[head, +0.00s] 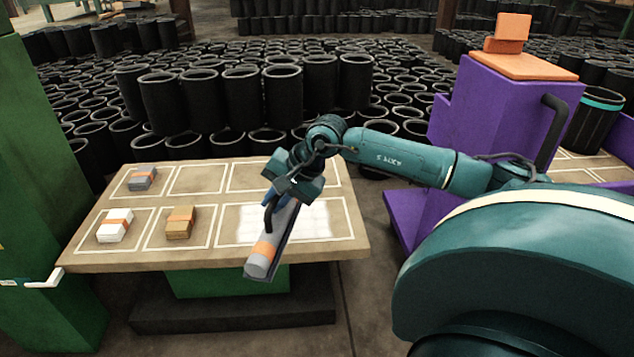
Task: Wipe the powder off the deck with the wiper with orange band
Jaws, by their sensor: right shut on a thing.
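My right gripper (283,191) is shut on the wiper, a long grey bar with an orange band (264,250). The wiper is tilted across the front right part of the deck (190,245), its near end reaching past the front edge. I cannot tell whether it touches the surface. White powder (310,218) lies in the front right outlined area, on both sides of the wiper; the gripper and wiper hide part of it. My left gripper is not in view.
Black sleeves (240,95) crowd behind. A purple machine (490,130) stands right. Green structures stand left.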

